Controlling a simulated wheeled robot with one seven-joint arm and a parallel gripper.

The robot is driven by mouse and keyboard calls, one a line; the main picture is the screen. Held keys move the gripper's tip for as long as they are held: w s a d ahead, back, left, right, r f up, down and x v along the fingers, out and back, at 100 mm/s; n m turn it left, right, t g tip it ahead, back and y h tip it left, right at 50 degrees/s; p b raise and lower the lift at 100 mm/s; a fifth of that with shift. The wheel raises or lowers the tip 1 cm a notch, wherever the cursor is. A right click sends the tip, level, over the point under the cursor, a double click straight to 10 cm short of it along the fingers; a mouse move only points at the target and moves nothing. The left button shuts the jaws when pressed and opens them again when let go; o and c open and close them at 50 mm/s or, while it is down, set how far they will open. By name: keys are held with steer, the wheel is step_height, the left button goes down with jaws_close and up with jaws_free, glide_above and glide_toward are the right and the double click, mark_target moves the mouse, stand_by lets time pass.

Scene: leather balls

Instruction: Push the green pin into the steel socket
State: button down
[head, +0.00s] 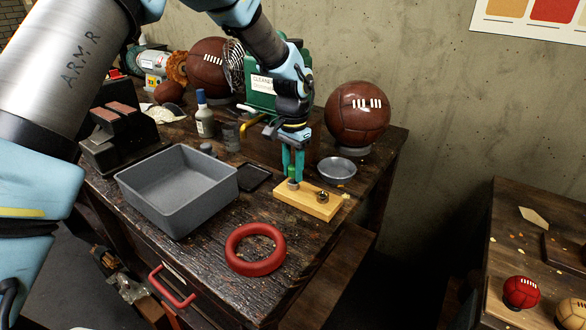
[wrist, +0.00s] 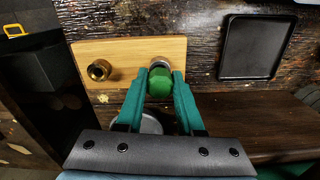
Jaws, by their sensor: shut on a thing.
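The green pin (head: 292,172) is upright between the teal fingers of my gripper (head: 294,165), which is shut on it. The pin's green top (wrist: 160,84) shows between both fingertips (wrist: 158,76) in the wrist view. The steel socket (head: 293,185) is a grey ring on the left end of a pale wooden block (head: 318,207). The pin stands right over the socket; its lower end is hidden, so I cannot tell how deep it sits. In the wrist view the socket's rim (wrist: 160,63) shows just behind the pin.
A second, brass-coloured socket (head: 323,197) is on the same block. A metal dish (head: 337,168) lies behind it, a black tray (head: 254,179) to the left. A grey bin (head: 178,205) and a red ring (head: 255,262) are nearer. A brown ball (head: 357,115) stands behind.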

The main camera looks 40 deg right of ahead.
mark_target(293, 166)
steer(key=shift+f, duration=0.2)
steer(key=shift+c, duration=2.3)
jaws_free()
step_height(293, 166, up, 11)
steer(key=b, duration=0.3)
steer(key=shift+f, duration=0.1)
